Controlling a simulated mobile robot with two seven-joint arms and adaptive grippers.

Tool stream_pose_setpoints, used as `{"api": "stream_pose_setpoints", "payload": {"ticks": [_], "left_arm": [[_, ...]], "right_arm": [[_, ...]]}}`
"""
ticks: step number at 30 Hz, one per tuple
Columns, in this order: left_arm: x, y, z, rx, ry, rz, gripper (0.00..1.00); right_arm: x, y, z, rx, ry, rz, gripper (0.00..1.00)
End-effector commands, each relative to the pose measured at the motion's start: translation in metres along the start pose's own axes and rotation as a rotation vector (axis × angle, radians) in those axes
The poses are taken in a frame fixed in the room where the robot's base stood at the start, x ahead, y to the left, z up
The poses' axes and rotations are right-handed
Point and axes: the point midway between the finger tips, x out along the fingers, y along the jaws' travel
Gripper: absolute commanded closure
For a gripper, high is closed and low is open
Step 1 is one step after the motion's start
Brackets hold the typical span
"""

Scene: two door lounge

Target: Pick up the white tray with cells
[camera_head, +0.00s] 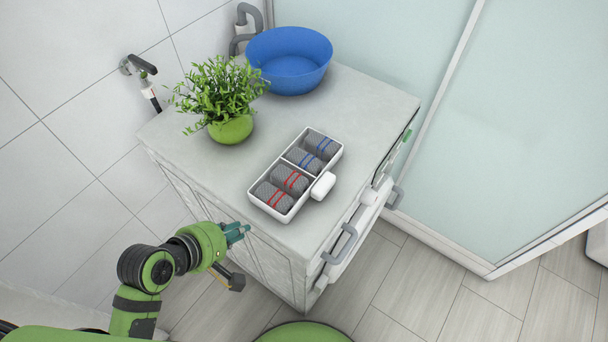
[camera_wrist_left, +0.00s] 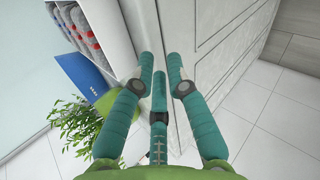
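The white tray with cells (camera_head: 296,213) lies on the grey cabinet top near its front edge. Its cells hold grey rolled cloths, with red stripes in the near cell and blue stripes in the far one. The tray also shows at the upper left of the left wrist view (camera_wrist_left: 105,34). My left gripper (camera_head: 245,231) is beside the cabinet's front left edge, left of the tray and apart from it. In the left wrist view its teal fingers (camera_wrist_left: 160,64) are spread apart with nothing between them. My right gripper is not in view.
A plant in a green pot (camera_head: 231,130) and a blue bowl (camera_head: 290,62) stand behind the tray. A white rounded block (camera_head: 323,186) sits against the tray's right side. Grey handles (camera_head: 342,245) stick out from the cabinet's right side. The top's right part is clear.

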Motion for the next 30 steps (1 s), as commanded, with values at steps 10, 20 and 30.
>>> {"api": "stream_pose_setpoints", "payload": {"ticks": [10, 20, 30], "left_arm": [[-0.005, 0.069, -0.012, -0.981, -0.236, 0.226, 0.84], [0.004, 0.093, -0.017, -1.25, -0.335, 0.26, 0.84], [0.051, 0.11, -0.011, -1.245, -0.332, 0.26, 0.84]], "right_arm": [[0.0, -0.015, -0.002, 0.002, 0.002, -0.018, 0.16], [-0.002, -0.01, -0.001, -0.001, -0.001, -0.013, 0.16], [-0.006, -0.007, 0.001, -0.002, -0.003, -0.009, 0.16]]}}
